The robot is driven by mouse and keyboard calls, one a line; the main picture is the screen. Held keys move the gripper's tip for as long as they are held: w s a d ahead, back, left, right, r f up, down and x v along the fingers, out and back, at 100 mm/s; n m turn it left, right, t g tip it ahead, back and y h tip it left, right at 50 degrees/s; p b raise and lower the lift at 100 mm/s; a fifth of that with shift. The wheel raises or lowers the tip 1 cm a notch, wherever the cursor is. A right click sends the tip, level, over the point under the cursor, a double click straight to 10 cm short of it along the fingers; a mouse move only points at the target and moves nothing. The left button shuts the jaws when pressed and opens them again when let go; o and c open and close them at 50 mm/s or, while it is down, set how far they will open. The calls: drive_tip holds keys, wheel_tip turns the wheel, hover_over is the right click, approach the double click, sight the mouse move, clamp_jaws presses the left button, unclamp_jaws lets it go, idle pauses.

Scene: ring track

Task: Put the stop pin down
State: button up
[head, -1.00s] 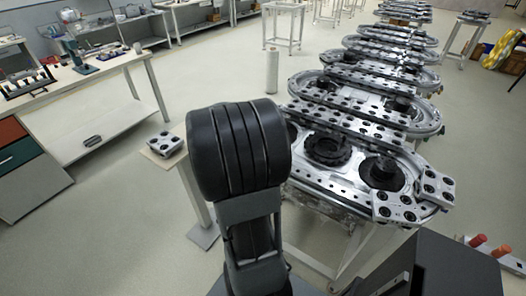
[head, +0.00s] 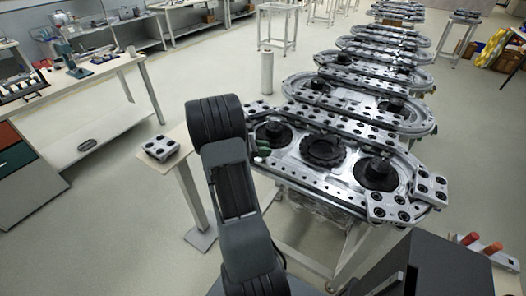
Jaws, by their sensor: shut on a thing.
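My gripper is not in view; my own arm, with its big black joint, hides what lies behind it. I cannot make out a stop pin in any grip. The near ring track (head: 330,183) has a silver deck with black round hubs. Small dark green parts (head: 262,151) show at its left edge, just right of my arm; I cannot tell what they are.
A white cylinder (head: 267,72) stands behind the near track. More ring tracks (head: 360,95) run into the distance. A workbench (head: 100,72) is at the left.

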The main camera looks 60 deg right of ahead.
drive_tip(key=shift+f, duration=0.35)
drive_tip(key=shift+f, duration=0.2)
drive_tip(key=o, duration=0.9)
drive_tip(key=shift+w+a+r, duration=0.1)
drive_tip(key=shift+r, duration=0.15)
drive_tip(key=b+v, duration=0.2)
drive_tip(key=v, duration=1)
drive_tip(key=s+a+r+m+t+y, duration=0.1)
drive_tip(key=s+a+m+t+y, duration=0.1)
drive_tip(key=a, duration=0.8)
drive_tip(key=s+a+r+m+t+y, duration=0.1)
drive_tip(key=a+r+m+t+y, duration=0.1)
drive_tip(key=a+m+t+y, duration=0.2)
drive_tip(key=s+a+r+m+t+y, duration=0.2)
drive_tip(key=a+t, duration=0.6)
drive_tip(key=a, duration=0.9)
drive_tip(key=shift+s+m+y, duration=0.3)
drive_tip(key=shift+m+y, duration=0.2)
drive_tip(key=shift+y, duration=0.7)
